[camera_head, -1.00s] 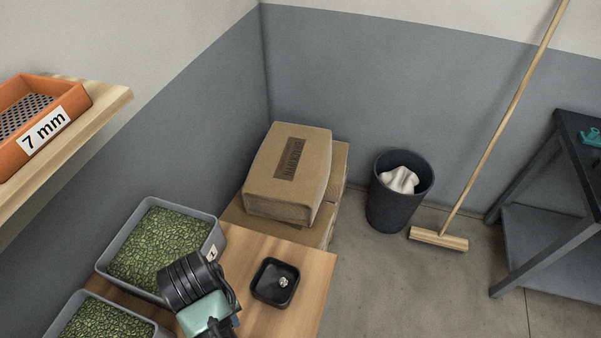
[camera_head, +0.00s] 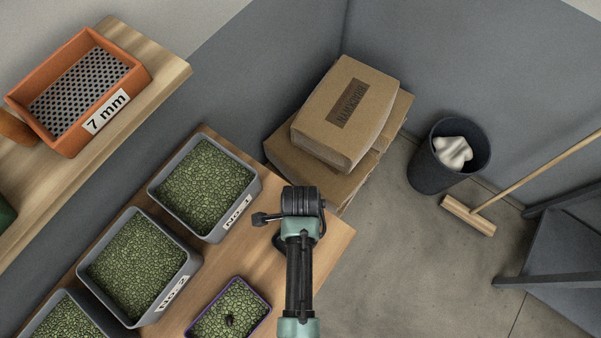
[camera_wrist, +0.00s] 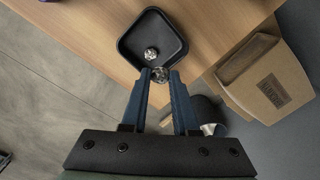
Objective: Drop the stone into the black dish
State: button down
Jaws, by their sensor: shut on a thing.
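The black dish (camera_wrist: 152,38) sits on the wooden table in the wrist view, with a small shiny grey stone (camera_wrist: 151,53) lying in it. My gripper (camera_wrist: 160,78) is shut on another small stone (camera_wrist: 161,73) at its fingertips. The held stone appears at the dish's near rim in the picture; its height above the dish is hard to tell. In the head view my arm's end covers the dish and hides the fingertips.
Cardboard boxes (camera_head: 345,112) stand behind the table, with a bin (camera_head: 425,168) and broom (camera_head: 472,214) to the right.

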jog(key=shift+s+m, duration=0.25)
jog(key=shift+m, duration=0.35)
jog(key=shift+f, duration=0.3)
notch_tip(320, 180, down, 6)
jog(key=b, duration=0.6)
jog(key=shift+r, duration=0.2)
jog(key=c, duration=0.6)
grip_release()
jog(key=shift+r, duration=0.1)
notch_tip(320, 180, up, 13)
jog(key=shift+f+b, duration=0.1)
jog(key=shift+b, duration=0.4)
